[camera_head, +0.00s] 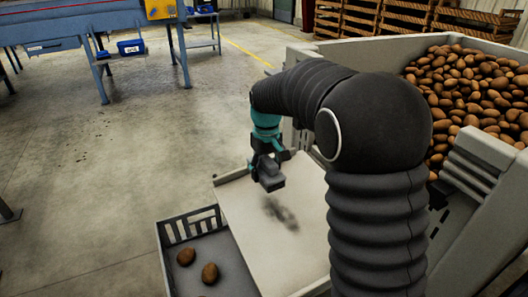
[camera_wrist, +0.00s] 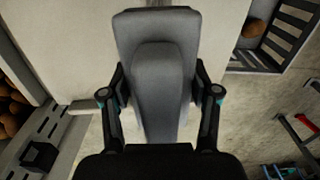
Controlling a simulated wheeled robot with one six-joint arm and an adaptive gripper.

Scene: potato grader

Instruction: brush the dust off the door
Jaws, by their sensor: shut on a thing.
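The door appears to be the pale, flat panel (camera_head: 258,236) sloping below my arm. A dark smudge of dust (camera_head: 280,212) lies on its upper middle part. My gripper (camera_head: 268,163) is shut on a grey brush (camera_head: 271,182), just above and left of the smudge. In the wrist view, my gripper's fingers (camera_wrist: 160,98) clasp the brush (camera_wrist: 155,45) from both sides. The pale panel (camera_wrist: 80,40) shows behind it there. The brush hides most of the dust in that view. I cannot tell whether the brush touches the panel.
A grey crate (camera_head: 163,243) with a few potatoes stands left of the panel. A large bin wall (camera_head: 475,190) with a potato heap (camera_head: 465,85) rises at the right. A blue-framed machine (camera_head: 75,28) stands at the far left. The concrete floor between is clear.

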